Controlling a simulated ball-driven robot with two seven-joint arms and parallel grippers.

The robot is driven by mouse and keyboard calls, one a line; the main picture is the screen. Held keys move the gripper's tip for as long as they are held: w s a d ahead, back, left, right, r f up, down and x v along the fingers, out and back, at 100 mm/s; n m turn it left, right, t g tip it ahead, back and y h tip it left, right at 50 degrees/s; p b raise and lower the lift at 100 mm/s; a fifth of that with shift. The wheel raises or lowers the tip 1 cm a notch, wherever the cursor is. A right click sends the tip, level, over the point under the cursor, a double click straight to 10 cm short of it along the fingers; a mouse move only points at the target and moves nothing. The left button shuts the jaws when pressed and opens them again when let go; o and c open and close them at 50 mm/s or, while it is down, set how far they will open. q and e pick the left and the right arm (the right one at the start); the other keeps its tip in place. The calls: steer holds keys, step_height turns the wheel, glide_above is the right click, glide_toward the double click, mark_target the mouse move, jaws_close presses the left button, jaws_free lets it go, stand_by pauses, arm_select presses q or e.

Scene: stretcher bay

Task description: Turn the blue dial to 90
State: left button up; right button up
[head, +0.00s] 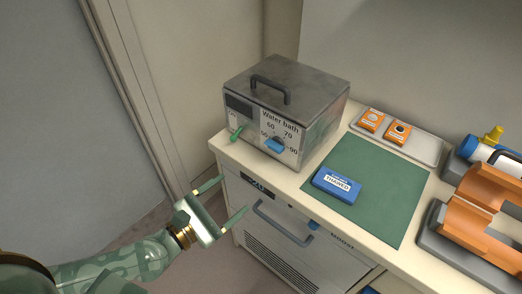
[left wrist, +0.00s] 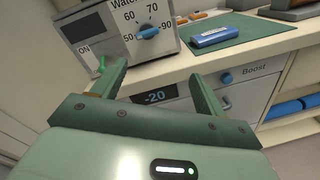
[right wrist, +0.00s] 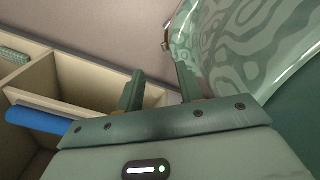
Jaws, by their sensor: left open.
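The blue dial (head: 275,145) is on the front of the grey water bath (head: 318,92). It also shows in the left wrist view (left wrist: 147,32), with 50, 60, 70 and 90 readable around it. I cannot tell exactly which number it points to. My left gripper (head: 235,193) is open and empty, in front of the counter and below the dial, apart from it. In the left wrist view its fingers (left wrist: 158,74) point toward the water bath. My right gripper (right wrist: 159,70) shows only in the right wrist view, open with nothing between its fingers.
A green switch (head: 236,133) sits left of the dial. A blue pack (head: 337,186) lies on a green mat (head: 395,205); a tray (head: 424,149) with orange packs is behind.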

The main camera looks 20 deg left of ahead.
arm_select(q)
steer(key=r+n, duration=0.2)
steer(key=n, duration=0.1)
steer(key=n+t+y+p, duration=0.1)
steer(key=n+p, duration=0.1)
steer(key=n, duration=0.2)
glide_toward(271, 147)
steer(key=x, duration=0.8)
steer(key=shift+w+d+f, duration=0.1)
steer(key=shift+w+d, duration=0.1)
steer(key=shift+w, duration=0.1)
arm_select(e)
steer(key=shift+w+a+r, duration=0.15)
steer(key=shift+a+r, duration=0.05)
steer(key=shift+r, duration=0.85)
arm_select(q)
steer(key=c, duration=1)
